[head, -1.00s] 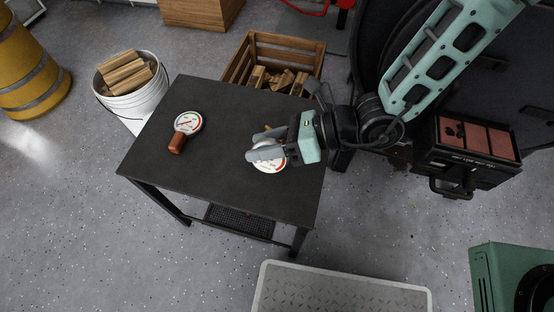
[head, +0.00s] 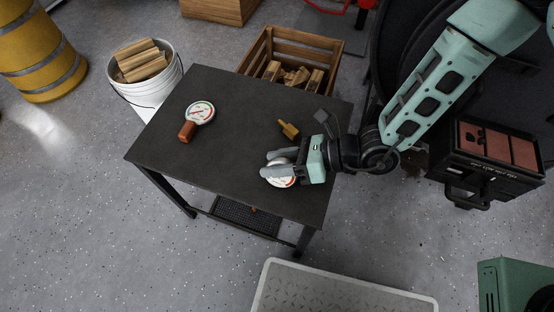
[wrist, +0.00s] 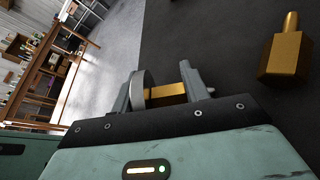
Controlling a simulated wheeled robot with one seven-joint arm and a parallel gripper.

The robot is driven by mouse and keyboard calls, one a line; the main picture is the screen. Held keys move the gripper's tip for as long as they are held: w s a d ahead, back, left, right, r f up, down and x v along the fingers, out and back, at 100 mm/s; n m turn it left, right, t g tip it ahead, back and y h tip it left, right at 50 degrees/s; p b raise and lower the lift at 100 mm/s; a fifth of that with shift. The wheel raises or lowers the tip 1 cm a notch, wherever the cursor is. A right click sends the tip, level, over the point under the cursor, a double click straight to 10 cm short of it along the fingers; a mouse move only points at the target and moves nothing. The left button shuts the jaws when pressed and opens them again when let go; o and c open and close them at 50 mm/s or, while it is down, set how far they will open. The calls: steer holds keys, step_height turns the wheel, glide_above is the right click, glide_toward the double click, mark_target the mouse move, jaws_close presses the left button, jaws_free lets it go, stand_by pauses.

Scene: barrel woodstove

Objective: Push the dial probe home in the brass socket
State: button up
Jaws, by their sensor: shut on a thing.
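My gripper (head: 272,163) is shut on a round white-faced dial (head: 283,180) near the right front part of the black table. In the wrist view the dial shows edge-on as a grey rim (wrist: 139,91) between the fingers, with a brass piece (wrist: 167,92) beside it. A separate brass fitting (head: 288,129) lies on the table behind the gripper; it also shows at the right of the wrist view (wrist: 284,53). I cannot tell whether this is the socket. Another dial (head: 201,112) with a red-brown handle lies at the table's left.
The black table (head: 235,90) is mostly clear. A white bucket of wood (head: 150,80) stands left, a wooden crate (head: 328,52) behind. A black box with red panels (head: 490,155) is at right, and a grey tread-plate step (head: 340,290) is in front.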

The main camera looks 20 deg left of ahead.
steer(key=shift+f, duration=0.1)
steer(key=shift+f, duration=0.15)
steer(key=o, duration=1)
steer(key=shift+o, duration=0.2)
steer(key=shift+b, duration=0.35)
